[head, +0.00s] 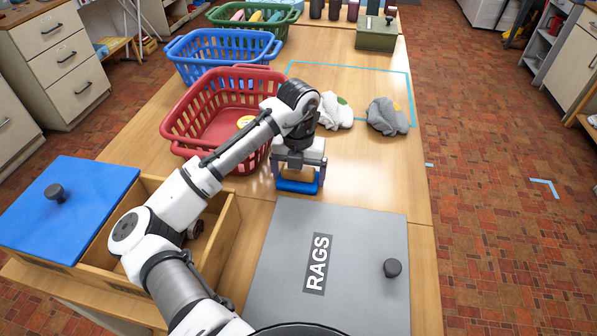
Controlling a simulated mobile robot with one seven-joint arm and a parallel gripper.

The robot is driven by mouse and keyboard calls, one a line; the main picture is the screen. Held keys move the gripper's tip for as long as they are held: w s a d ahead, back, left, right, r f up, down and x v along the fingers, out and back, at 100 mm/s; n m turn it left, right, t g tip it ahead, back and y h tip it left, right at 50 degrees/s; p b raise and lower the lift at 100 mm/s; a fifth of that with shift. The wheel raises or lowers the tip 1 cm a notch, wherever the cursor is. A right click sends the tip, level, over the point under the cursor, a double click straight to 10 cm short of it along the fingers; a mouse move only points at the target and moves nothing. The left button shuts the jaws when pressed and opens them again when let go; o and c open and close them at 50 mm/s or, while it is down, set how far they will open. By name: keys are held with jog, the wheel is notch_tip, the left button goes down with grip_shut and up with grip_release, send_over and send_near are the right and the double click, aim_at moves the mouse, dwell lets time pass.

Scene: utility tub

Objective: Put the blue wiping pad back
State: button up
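The blue wiping pad (297,187) shows low between the two fingers of my gripper (299,181), just behind the grey RAGS lid. The fingers are wide apart, one at each end of the pad. I cannot tell whether they press on it, or whether it rests on the table or hangs just above it. An open wooden compartment (228,228) is at the left, partly hidden by my arm, with a dark grey item inside. A blue lid (92,205) with a dark knob lies to its left. The grey lid (345,250) marked RAGS, with a dark knob, is at the front.
A red basket (190,120) stands close behind my gripper, with blue (195,62) and green (228,18) baskets beyond. A green box (376,36) stands farther back. The table right of my gripper is clear.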

jog(key=shift+o, duration=0.9)
jog(key=shift+r, duration=0.15)
notch_tip(320, 180, up, 12)
jog(key=b, duration=0.1)
jog(key=shift+b, duration=0.35)
